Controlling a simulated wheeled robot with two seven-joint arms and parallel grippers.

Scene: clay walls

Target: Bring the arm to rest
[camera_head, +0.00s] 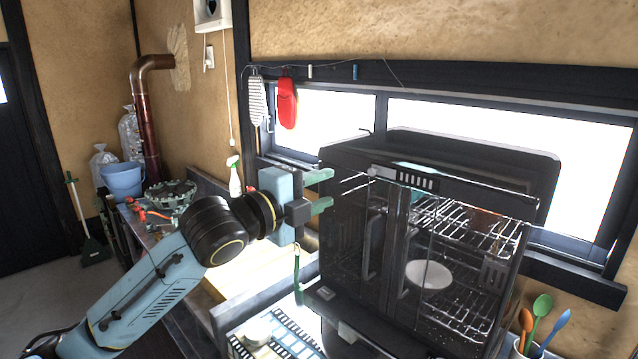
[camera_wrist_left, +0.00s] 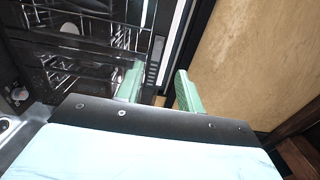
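My left arm (camera_head: 150,285) comes in from the lower left of the head view, reaching toward the dishwasher. My left gripper (camera_head: 320,190) is beside the left edge of the dishwasher (camera_head: 345,235). Its two green fingers are apart with nothing seen between them. In the left wrist view the green fingers (camera_wrist_left: 160,92) also stand apart, with the dishwasher racks (camera_wrist_left: 75,45) behind at the left. My right gripper does not show in either view.
The dishwasher holds a white bowl (camera_head: 428,274) on a wire rack. A cup with colored spoons (camera_head: 541,305) stands at its lower right. A spray bottle (camera_head: 235,178) stands behind my left wrist. A blue bucket (camera_head: 122,180) is at the far left.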

